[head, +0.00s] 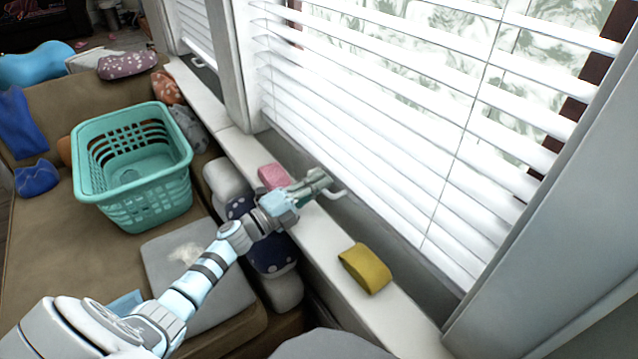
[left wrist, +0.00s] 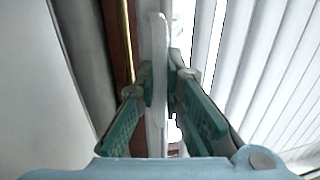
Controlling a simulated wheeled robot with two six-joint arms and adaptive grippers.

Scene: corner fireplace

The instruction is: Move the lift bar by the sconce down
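The lift bar (head: 338,193) is a small white handle at the bottom of the large white blind (head: 400,130) in the head view. My left gripper (head: 322,184) is at this bar, above the window sill. In the left wrist view the white bar (left wrist: 158,80) stands upright in the picture between the teal finger pads of my left gripper (left wrist: 160,85). Both fingertips lie close against it, and the gripper looks shut on it. The gripper covers part of the bar in the head view. No sconce shows. My right gripper is not in view.
A yellow sponge-like block (head: 365,268) and a pink block (head: 273,176) lie on the white sill (head: 318,250). A teal basket (head: 150,205) stands on the brown sofa (head: 45,235). A second blind (head: 196,25) hangs farther back, with a handle below it.

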